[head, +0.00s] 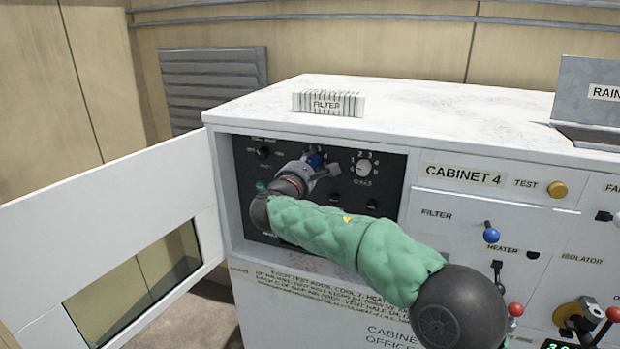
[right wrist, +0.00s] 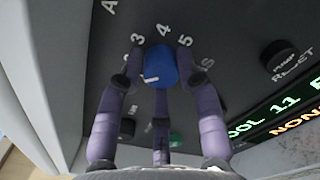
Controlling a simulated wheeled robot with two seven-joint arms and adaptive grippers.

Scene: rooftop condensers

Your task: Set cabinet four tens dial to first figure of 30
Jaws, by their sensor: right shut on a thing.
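Cabinet four (head: 462,176) has its left door open, showing a dark control panel (head: 387,210). The blue tens dial (head: 315,160) is on that panel; it shows more fully in the right wrist view (right wrist: 160,64), with figures 3, 4 and 5 around its top. A short white mark is on the dial's lower left; I cannot tell which figure it stands for. My right gripper (head: 322,171) is shut on the dial, with fingers on both sides of it in the right wrist view (right wrist: 160,78). My left gripper is not in view.
A second dial (head: 365,166) sits right of the tens dial. A black reset knob (right wrist: 285,60) and a lit display (right wrist: 285,118) are nearby. The open door (head: 110,225) spreads left. A filter block (head: 328,103) lies on the cabinet top.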

